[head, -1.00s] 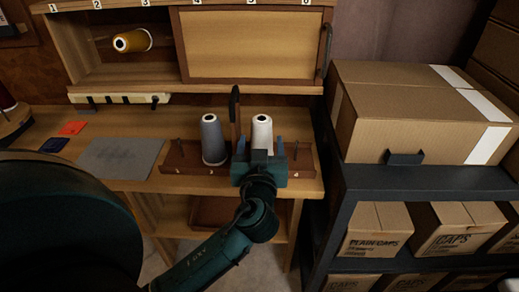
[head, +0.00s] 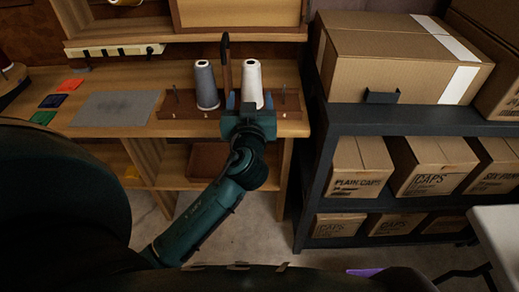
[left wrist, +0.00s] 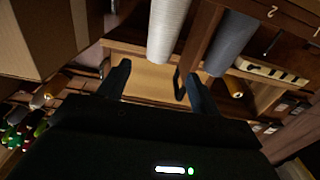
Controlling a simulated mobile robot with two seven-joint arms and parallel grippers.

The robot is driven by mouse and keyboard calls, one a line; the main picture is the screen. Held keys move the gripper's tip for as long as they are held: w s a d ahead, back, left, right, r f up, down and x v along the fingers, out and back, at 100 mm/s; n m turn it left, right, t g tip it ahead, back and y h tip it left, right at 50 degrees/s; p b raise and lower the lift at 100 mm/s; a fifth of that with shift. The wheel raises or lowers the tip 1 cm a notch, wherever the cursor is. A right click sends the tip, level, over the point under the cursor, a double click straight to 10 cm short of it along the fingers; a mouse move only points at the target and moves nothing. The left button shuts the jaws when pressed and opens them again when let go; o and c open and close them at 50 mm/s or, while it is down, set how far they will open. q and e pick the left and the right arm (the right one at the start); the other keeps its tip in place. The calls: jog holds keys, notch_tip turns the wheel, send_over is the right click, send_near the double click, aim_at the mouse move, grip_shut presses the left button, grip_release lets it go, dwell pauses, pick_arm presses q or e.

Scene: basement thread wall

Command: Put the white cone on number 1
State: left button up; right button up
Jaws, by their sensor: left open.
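The white cone (head: 252,82) stands upright on the right half of a dark wooden peg rack (head: 222,116) on the bench, with a grey cone (head: 206,85) to its left. My left gripper (head: 250,104) is open and empty in front of the white cone, and hides its foot. In the left wrist view the white cone (left wrist: 168,28) shows beyond the two spread fingers (left wrist: 160,86), with the grey cone (left wrist: 230,42) beside it. The rack has bare pegs at its left and right ends. My right gripper is out of view.
A dark upright handle (head: 225,65) stands between the cones. A grey mat (head: 115,108) and coloured cards (head: 55,100) lie to the left on the bench. A dark shelf (head: 400,118) with cardboard boxes (head: 395,55) stands close on the right. An open cabinet is above the bench.

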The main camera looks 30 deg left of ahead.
pick_arm(q)
jog(key=s+d+f+m+g+h, duration=0.1)
jog(key=s+d+f+m+h, duration=0.35)
jog(key=f, duration=0.45)
jog(key=s+d+f+m+g+h, duration=0.2)
jog(key=s+d+f+h, duration=0.3)
jog(key=s, duration=0.8)
jog(key=d+m+h, duration=0.1)
jog(key=d+h, duration=0.2)
jog(key=d, duration=0.2)
jog(key=shift+s+d+f+h, duration=0.25)
jog(key=shift+s+d+h, duration=0.05)
jog(key=shift+s+h, duration=0.1)
jog(key=shift+m, duration=0.25)
